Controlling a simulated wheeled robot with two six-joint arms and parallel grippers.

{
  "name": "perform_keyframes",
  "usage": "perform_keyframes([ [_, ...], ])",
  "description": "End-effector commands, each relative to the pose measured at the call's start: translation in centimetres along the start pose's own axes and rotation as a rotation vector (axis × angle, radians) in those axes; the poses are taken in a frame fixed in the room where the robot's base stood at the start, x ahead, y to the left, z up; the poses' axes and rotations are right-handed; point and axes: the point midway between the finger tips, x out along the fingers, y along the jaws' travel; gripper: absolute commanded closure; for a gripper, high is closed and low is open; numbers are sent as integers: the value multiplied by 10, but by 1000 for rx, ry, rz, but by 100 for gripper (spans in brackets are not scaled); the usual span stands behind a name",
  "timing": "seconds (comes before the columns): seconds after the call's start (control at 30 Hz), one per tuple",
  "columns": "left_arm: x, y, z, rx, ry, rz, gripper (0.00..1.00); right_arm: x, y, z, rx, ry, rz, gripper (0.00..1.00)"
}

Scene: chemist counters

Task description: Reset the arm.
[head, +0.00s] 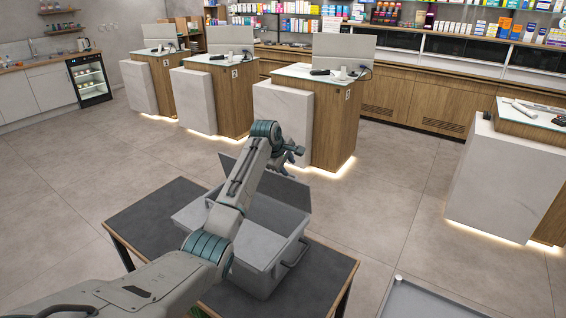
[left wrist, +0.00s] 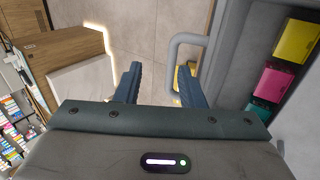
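My left arm reaches in from the lower left of the head view, across a grey bin. My left gripper (head: 287,158) is at its far end, above the bin's far side. In the left wrist view its two dark fingers (left wrist: 160,84) stand apart with floor visible between them, so it is open and empty. A grey loop handle (left wrist: 174,48) shows beyond the right finger; I cannot tell how far off it is. The grey bin (head: 262,262) has a raised lid panel, and my arm hides much of its inside. My right gripper is not in view.
The bin stands on a dark table (head: 148,220). Yellow (left wrist: 296,40), pink (left wrist: 274,80) and teal items lie along the right of the wrist view. Marble-fronted counters (head: 282,112) stand beyond, with another (head: 500,187) at the right. Open floor (head: 390,200) lies between.

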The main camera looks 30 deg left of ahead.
Motion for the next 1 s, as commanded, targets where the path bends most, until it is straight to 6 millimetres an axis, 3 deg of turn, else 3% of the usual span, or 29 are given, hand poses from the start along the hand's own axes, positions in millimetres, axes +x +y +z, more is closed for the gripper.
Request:
perform_keyframes([
  [0.2,-37,-1,3,3,2,5,64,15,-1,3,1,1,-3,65],
  [0.3,-46,-1,3,1,1,3,64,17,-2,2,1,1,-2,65],
  [0.7,-51,-6,3,1,0,-5,64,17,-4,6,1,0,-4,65],
  [0.83,-60,-26,3,1,0,-9,64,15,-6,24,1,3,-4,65],
  [1.0,-95,-63,2,0,-1,3,64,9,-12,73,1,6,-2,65],
])
